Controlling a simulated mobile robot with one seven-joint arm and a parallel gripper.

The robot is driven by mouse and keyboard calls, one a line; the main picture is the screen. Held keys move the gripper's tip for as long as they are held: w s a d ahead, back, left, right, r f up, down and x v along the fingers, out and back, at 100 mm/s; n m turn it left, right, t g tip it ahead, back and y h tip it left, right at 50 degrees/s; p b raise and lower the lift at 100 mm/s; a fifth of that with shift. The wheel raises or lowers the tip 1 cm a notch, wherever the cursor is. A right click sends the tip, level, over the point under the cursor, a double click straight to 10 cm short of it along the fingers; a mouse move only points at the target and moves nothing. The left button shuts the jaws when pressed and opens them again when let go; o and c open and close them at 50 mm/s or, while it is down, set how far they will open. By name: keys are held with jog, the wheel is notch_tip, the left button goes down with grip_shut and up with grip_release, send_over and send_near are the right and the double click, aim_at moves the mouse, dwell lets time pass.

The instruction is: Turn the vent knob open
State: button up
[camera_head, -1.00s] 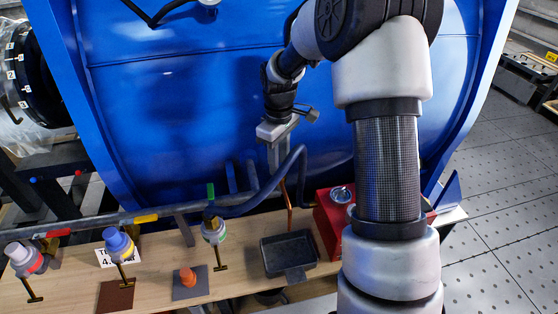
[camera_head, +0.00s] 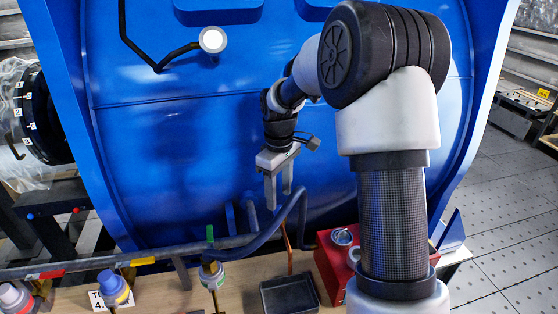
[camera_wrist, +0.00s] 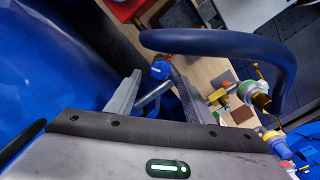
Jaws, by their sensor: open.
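My gripper (camera_head: 280,203) hangs from the arm in front of the blue tank, its two fingers pointing down, apart and empty. In the wrist view my gripper (camera_wrist: 153,95) shows a finger on each side of a small blue knob (camera_wrist: 160,70), which lies beyond them next to a grey rod. I cannot tell for sure that this is the vent knob, and nothing shows the fingers touching it. In the head view I cannot make this knob out. The dark blue hose (camera_head: 287,217) curves just beside the fingers and arches across the wrist view (camera_wrist: 225,42).
The blue tank wall (camera_head: 180,130) stands behind. A grey pipe (camera_head: 120,245) runs along the bench. Valves with coloured collars, including a blue-topped one (camera_head: 110,283), stand below it. A dark tray (camera_head: 290,295) and a red box (camera_head: 338,265) sit to the right.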

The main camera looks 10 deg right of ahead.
aim_at(279, 208)
notch_tip(279, 208, up, 14)
jog(key=shift+f, duration=0.25)
jog(key=shift+r, duration=0.1)
